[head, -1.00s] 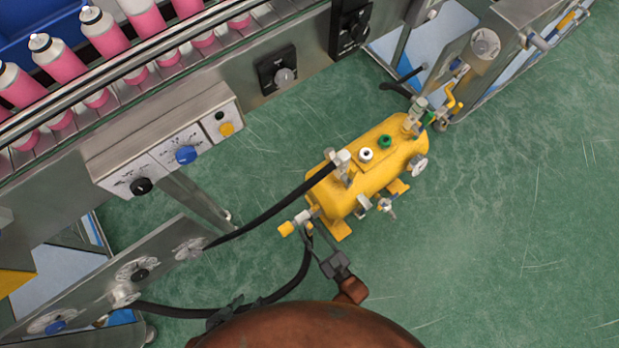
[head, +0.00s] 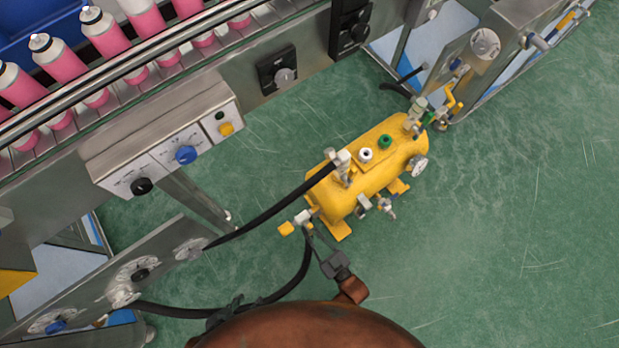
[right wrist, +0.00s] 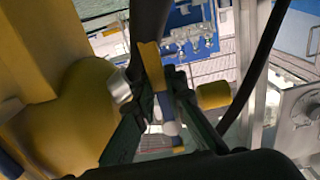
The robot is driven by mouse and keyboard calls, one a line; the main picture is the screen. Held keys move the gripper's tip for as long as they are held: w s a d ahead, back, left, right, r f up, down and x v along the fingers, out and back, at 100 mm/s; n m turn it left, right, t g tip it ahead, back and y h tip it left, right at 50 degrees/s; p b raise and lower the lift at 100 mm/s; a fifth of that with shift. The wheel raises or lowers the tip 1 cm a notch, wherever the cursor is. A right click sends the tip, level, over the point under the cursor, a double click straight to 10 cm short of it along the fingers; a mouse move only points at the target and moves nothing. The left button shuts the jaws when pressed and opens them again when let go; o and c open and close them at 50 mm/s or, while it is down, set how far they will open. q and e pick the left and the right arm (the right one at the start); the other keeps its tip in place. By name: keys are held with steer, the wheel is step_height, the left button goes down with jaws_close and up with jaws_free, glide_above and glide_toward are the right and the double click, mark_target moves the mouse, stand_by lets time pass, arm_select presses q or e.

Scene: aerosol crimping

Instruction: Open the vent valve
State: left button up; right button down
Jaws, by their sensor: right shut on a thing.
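The yellow tank (head: 370,170) stands on the green floor. A valve with a yellow handle (head: 286,229) sits at its near-left end. My right gripper (head: 311,232) reaches up to this valve from below. In the right wrist view, my right gripper (right wrist: 166,82) is shut on the valve handle (right wrist: 152,65), whose yellow part shows between the dark fingers, beside the yellow tank (right wrist: 70,110). The exact contact is partly hidden by the fingers. My left gripper (head: 222,310) shows only as dark parts at the bottom, mostly hidden; its opening cannot be made out.
A black hose (head: 270,210) runs from the tank top to a metal panel (head: 95,285). Another black hose (head: 300,265) passes close to my right gripper. A control box (head: 165,140) and a conveyor with pink cans (head: 110,35) stand at upper left. The floor at right is clear.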

steer(key=shift+s+a, duration=0.1)
arm_select(q)
steer(key=shift+s+a+r+g+p, duration=0.25)
steer(key=shift+s+r+g+p, duration=0.05)
steer(key=shift+s, duration=0.15)
arm_select(e)
steer(key=shift+s+a+r+m, duration=0.15)
steer(key=shift+s+a+m, duration=0.25)
steer(key=shift+m, duration=0.75)
steer(key=shift+s+a+r+m, duration=0.2)
steer(key=shift+a+m, duration=0.25)
steer(key=shift+m, duration=0.75)
steer(key=shift+s+a+r+m, duration=0.1)
steer(key=shift+s+a+m, duration=0.3)
steer(key=shift+m, duration=0.75)
steer(key=shift+a, duration=0.1)
steer(key=c, duration=1.9)
jaws_free()
steer(key=shift+c, duration=0.2)
steer(key=shift+w, duration=0.1)
